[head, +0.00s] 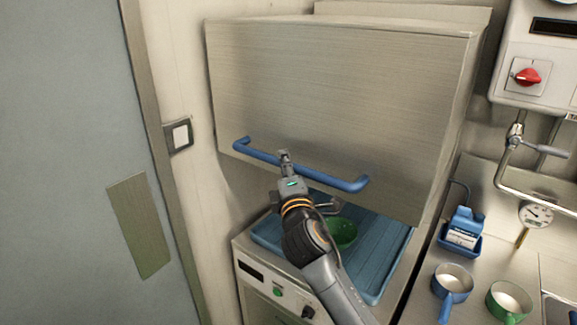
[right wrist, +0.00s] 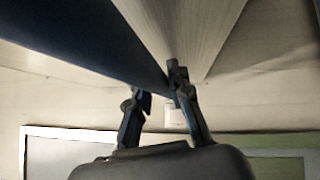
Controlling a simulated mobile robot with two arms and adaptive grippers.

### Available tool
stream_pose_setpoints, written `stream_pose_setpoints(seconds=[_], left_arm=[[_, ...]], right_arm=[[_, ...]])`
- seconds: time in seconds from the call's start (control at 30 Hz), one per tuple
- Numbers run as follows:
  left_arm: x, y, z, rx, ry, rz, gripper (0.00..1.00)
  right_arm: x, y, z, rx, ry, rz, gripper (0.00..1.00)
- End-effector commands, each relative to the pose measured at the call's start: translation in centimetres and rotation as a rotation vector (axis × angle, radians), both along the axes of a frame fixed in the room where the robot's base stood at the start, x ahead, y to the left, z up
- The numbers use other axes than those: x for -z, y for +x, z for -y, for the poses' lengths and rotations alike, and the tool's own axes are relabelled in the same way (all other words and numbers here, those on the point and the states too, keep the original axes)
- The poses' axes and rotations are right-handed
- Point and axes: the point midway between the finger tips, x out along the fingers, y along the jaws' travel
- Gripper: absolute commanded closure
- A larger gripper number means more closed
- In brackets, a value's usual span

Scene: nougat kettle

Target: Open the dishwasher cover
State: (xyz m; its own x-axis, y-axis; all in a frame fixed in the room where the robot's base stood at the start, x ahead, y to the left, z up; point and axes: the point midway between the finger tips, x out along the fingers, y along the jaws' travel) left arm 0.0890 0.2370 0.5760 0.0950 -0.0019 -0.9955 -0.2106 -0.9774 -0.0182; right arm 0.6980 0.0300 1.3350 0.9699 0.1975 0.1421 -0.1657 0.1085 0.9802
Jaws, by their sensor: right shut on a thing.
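The dishwasher cover (head: 340,95) is a large brushed-metal hood in the head view. It stands raised, with a gap between its lower edge and the machine below. Its blue bar handle (head: 345,181) runs across the lower front. My right gripper (head: 285,160) reaches up from below and is shut on the handle, left of its middle. In the right wrist view, the handle is a dark bar (right wrist: 85,45) running in from the upper left to the fingers (right wrist: 160,95). My left gripper is not in view.
Under the hood, a blue rack (head: 378,250) holds a green bowl (head: 341,233). The control panel (head: 275,290) is below. A door (head: 65,150) and wall switch (head: 179,135) are on the left.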

Motion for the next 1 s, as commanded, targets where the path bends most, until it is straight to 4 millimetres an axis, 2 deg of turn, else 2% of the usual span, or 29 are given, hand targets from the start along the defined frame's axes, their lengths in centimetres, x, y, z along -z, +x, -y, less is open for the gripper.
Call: stream_pose_setpoints(seconds=[0.03, 0.07, 0.17, 0.57, 0.73, 1.0], left_arm=[[0.0, 0.0, 0.0, 0.0, 0.0, -0.001, 1.0], [0.0, 0.0, 0.0, 0.0, 0.0, -0.001, 1.0], [0.0, -0.1, 0.0, 0.0, 0.0, -0.001, 1.0], [0.1, -0.6, 0.0, 0.004, 0.0, -0.007, 1.0], [0.1, -0.4, 0.1, 0.003, -0.002, -0.006, 1.0], [0.0, -0.3, 0.2, 0.002, -0.002, -0.005, 1.0]], right_arm=[[0.4, 0.0, 0.1, 0.003, -0.002, -0.008, 1.0], [0.5, 0.0, 0.1, 0.003, -0.002, -0.008, 0.79], [0.5, 0.0, 0.1, 0.003, -0.003, -0.009, 0.58], [0.4, -0.5, 0.1, 0.0, -0.001, -0.006, 0.57], [0.8, -2.7, 0.6, 0.001, -0.002, -0.006, 0.57], [1.6, -8.1, 1.7, 0.0, -0.002, -0.007, 0.57]])
